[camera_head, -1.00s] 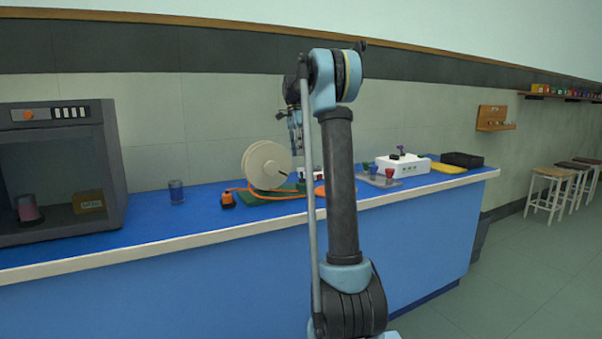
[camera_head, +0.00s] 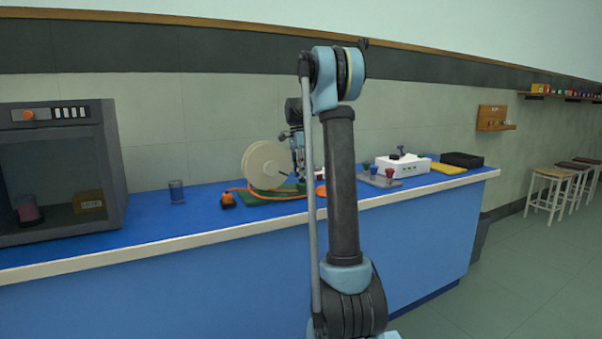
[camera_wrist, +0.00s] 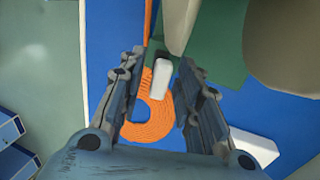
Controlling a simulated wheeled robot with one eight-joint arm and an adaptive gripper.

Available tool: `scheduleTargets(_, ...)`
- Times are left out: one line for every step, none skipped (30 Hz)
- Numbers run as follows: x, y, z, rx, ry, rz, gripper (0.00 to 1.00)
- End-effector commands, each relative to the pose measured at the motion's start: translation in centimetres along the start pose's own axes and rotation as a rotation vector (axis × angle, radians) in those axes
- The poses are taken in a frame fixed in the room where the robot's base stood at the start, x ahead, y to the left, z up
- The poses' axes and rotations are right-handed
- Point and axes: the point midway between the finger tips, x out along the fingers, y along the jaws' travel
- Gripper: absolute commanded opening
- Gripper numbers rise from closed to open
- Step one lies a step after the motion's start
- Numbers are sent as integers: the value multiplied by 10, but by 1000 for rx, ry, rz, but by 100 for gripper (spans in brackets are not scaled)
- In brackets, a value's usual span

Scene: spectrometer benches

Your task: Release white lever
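A white, block-shaped piece that looks like the white lever (camera_wrist: 161,78) shows in the wrist view, between my two fingers with a gap on each side. My gripper (camera_wrist: 160,58) is open and points down over it, and I cannot tell the height left between them. In the head view my gripper (camera_head: 299,172) is low over the bench, just right of the cream reel (camera_head: 266,165). The lever is hard to make out there, behind my gripper and arm. The reel stands on a green base (camera_wrist: 222,45).
An orange coil (camera_wrist: 150,122) lies below the fingers. A second white piece (camera_wrist: 255,147) is right of my gripper.

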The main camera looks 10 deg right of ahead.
Motion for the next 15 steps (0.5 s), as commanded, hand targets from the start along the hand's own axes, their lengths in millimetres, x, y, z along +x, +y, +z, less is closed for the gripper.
scheduleTargets(0,0,0,0,0,0,15)
scheduleTargets(0,0,0,0,0,0,8)
scheduleTargets(0,0,0,0,0,0,0)
scheduleTargets(0,0,0,0,0,0,0)
scheduleTargets(0,0,0,0,0,0,0)
scheduleTargets(0,0,0,0,0,0,0)
scheduleTargets(0,0,0,0,0,0,0)
scheduleTargets(0,0,0,0,0,0,0)
scheduleTargets(0,0,0,0,0,1,0)
scheduleTargets(0,0,0,0,0,4,0)
scheduleTargets(0,-1,0,0,0,8,0)
scheduleTargets(0,-2,0,-1,0,18,0)
scheduleTargets(0,-2,0,-1,0,29,0)
scheduleTargets(0,-3,0,-1,0,40,0)
scheduleTargets(0,-4,-1,-1,1,57,0)
